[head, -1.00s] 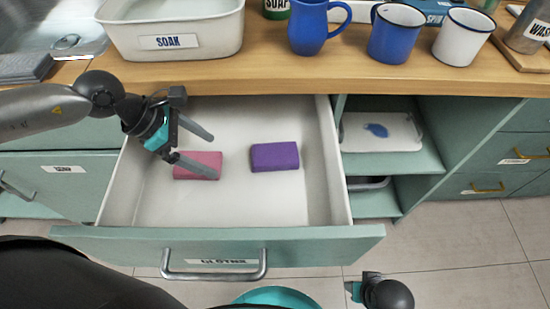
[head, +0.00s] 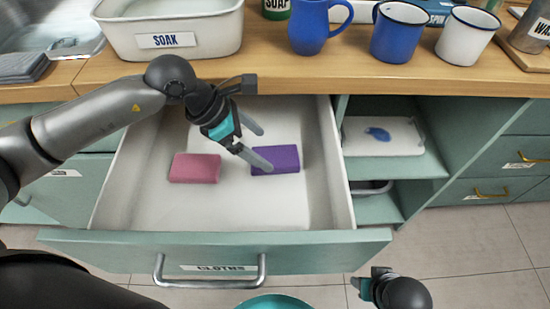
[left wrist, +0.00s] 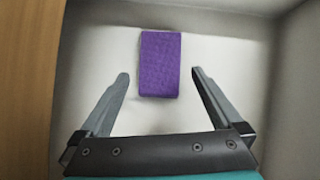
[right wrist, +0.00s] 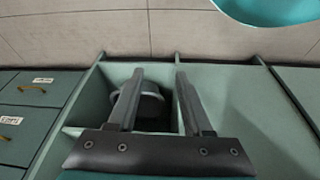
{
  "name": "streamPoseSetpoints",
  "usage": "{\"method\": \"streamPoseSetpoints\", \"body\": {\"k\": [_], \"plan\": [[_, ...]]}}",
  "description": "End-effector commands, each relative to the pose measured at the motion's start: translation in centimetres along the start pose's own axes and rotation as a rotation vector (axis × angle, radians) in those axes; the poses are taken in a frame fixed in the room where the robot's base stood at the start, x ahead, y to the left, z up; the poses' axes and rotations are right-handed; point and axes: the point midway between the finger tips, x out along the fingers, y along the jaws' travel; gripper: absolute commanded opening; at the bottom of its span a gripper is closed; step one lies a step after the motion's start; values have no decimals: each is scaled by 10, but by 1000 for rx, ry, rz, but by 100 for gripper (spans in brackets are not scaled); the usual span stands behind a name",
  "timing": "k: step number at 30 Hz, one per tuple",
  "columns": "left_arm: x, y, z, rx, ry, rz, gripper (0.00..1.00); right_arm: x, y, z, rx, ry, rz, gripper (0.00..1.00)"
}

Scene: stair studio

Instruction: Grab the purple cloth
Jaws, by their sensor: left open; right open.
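The purple cloth (head: 275,160), a folded block, lies on the floor of the open drawer (head: 140,215), right of the pink cloth (head: 195,168). My left gripper (head: 263,147) is open over the drawer, with one fingertip overlapping the purple cloth in the head view. In the left wrist view the purple cloth (left wrist: 160,64) lies ahead of and between the spread fingers (left wrist: 159,75), with nothing held. My right gripper (head: 368,283) is low at the front right in the head view. In the right wrist view its fingers (right wrist: 158,72) are apart and empty.
The counter (head: 290,78) above the drawer bears a white SOAK basin (head: 170,38), blue mugs (head: 398,32) and a white mug (head: 466,38). An open shelf (head: 400,165) with a white tray is right of the drawer. The drawer walls enclose the cloths.

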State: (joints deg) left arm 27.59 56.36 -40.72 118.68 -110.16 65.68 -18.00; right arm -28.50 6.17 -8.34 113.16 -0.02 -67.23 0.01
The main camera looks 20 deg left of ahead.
Motion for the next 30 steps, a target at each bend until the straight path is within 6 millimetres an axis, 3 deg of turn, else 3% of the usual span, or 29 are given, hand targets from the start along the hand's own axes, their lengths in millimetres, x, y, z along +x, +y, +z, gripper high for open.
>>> {"method": "streamPoseSetpoints", "body": {"k": [10, 21, 30], "plan": [[41, -1, -1, -2, -1, -2, 100, -27, 2, -15, 2, 47, 4, 50], [47, 0, -1, 0, 0, 0, 100, -35, 2, -19, 2, 56, 4, 50], [47, 0, -1, 0, 0, 0, 68, -34, 2, -19, 2, 56, 4, 50]]}}
